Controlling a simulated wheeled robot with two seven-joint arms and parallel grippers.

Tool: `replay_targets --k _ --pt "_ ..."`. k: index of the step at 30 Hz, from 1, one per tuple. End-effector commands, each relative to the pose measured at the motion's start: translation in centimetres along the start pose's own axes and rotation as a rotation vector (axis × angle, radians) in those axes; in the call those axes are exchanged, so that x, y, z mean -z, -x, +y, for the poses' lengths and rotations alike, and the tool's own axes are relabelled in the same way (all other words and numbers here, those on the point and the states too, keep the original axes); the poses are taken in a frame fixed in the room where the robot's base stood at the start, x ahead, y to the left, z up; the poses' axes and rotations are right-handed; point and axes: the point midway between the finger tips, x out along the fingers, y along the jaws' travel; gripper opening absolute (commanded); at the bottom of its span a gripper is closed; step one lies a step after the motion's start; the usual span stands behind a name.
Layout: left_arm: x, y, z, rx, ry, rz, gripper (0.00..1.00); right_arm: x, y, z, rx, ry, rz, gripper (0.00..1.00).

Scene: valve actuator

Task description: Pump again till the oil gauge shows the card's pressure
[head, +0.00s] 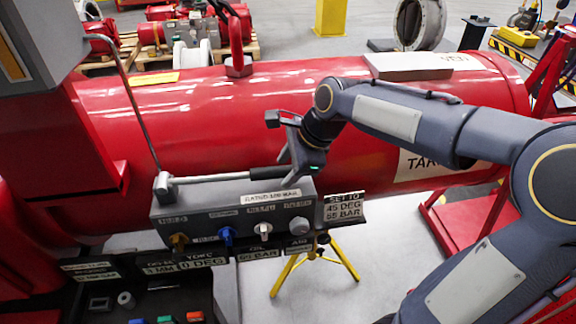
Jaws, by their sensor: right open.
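The grey pump unit (232,212) stands in front of the red cylinder, with brass, blue, white and grey knobs on its front. Its pump lever (215,179) lies nearly level along the top, its black grip (268,173) to the right. My right gripper (286,148) is open at the grip's right end; whether it touches or surrounds the grip is unclear. The card (343,208) at the unit's right reads 45 DEG, 55 BAR. A small BAR readout (258,254), apparently the oil gauge, hangs below the knobs; its number is too small to read surely. My left gripper is out of view.
The large red cylinder (170,110) fills the space behind the unit. A thin grey pipe (135,105) rises left of the lever. A yellow tripod (315,262) stands below. A dark tray (160,300) with small coloured parts lies at lower left.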

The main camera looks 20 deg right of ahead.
Motion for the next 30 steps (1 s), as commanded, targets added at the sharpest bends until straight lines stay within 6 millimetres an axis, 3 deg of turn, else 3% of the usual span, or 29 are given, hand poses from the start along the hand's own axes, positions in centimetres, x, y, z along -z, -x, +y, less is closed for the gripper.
replay_targets --k 3,13,21,30 --pt "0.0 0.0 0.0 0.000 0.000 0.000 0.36 0.0 0.0 0.0 0.000 0.000 0.000 0.44" --pt "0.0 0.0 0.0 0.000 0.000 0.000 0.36 0.0 0.0 0.0 0.000 0.001 0.000 0.01" --pt "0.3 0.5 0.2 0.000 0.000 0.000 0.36 -0.2 0.5 -0.1 -0.002 0.003 0.008 0.00" --pt "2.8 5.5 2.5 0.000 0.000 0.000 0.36 -2.3 4.2 -1.2 -0.019 0.040 0.136 0.00"
